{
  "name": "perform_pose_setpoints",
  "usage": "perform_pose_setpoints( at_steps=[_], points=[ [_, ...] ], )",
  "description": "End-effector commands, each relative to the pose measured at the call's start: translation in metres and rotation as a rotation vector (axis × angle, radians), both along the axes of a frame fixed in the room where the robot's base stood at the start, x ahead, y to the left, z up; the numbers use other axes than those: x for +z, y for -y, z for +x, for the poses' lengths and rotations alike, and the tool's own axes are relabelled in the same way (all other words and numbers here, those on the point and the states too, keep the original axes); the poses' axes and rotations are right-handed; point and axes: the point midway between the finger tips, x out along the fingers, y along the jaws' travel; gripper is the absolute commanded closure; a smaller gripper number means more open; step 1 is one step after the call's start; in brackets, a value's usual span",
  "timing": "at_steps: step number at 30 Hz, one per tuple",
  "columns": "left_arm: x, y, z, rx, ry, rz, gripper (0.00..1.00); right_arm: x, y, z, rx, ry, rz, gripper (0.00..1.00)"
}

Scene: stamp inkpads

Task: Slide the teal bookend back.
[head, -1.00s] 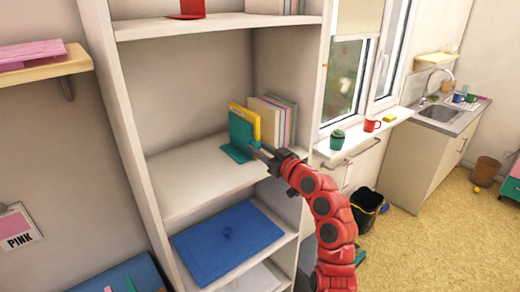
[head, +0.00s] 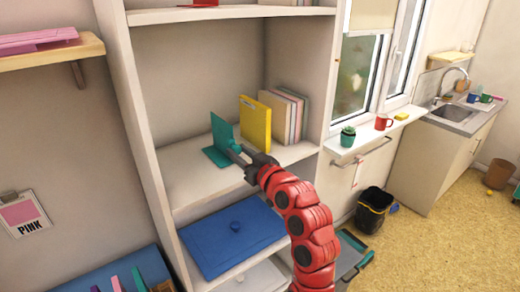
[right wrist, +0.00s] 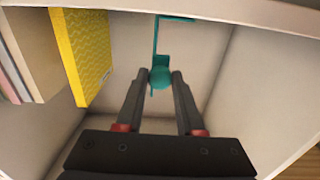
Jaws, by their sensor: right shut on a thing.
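The teal bookend (head: 221,131) stands upright on the middle shelf, its flat foot on the shelf board. It also shows in the right wrist view (right wrist: 159,38), with a round teal knob between the fingertips. My right gripper (head: 238,153) is shut on the bookend by this knob. The yellow book (head: 256,124) stands to the right of the bookend, with a gap between them. It shows at the left in the right wrist view (right wrist: 84,55). My left gripper is not in view.
Several pale books (head: 288,115) stand upright behind the yellow book, against the shelf's right side. The middle shelf (head: 183,180) is bare left of the bookend. A blue box (head: 235,236) lies on the shelf below. A red object (head: 205,2) is on the shelf above.

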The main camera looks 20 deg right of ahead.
Motion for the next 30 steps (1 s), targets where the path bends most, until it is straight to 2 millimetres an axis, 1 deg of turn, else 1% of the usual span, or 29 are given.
perform_pose_setpoints(
  at_steps=[1, 4, 14, 15, 19, 27, 30],
  points=[
    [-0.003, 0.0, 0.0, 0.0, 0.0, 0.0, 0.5, -0.002, -0.01, -0.003, 0.004, 0.0, -0.001, 1.0],
    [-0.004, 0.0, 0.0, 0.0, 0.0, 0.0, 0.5, -0.001, -0.018, -0.006, 0.001, -0.002, 0.002, 1.0],
    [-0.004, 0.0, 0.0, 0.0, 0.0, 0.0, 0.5, 0.0, -0.019, -0.007, -0.001, -0.002, 0.002, 1.0],
    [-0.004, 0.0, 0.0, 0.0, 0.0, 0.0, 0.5, 0.0, -0.019, -0.007, -0.001, -0.002, 0.002, 0.57],
    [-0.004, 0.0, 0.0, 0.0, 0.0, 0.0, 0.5, 0.0, -0.019, -0.007, -0.002, -0.002, 0.002, 0.34],
    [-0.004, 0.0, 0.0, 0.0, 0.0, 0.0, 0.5, 0.0, -0.018, -0.007, -0.002, 0.0, 0.001, 0.34],
    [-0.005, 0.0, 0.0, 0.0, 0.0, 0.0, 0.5, 0.0, -0.017, -0.011, -0.002, 0.002, 0.002, 0.34]
  ],
)
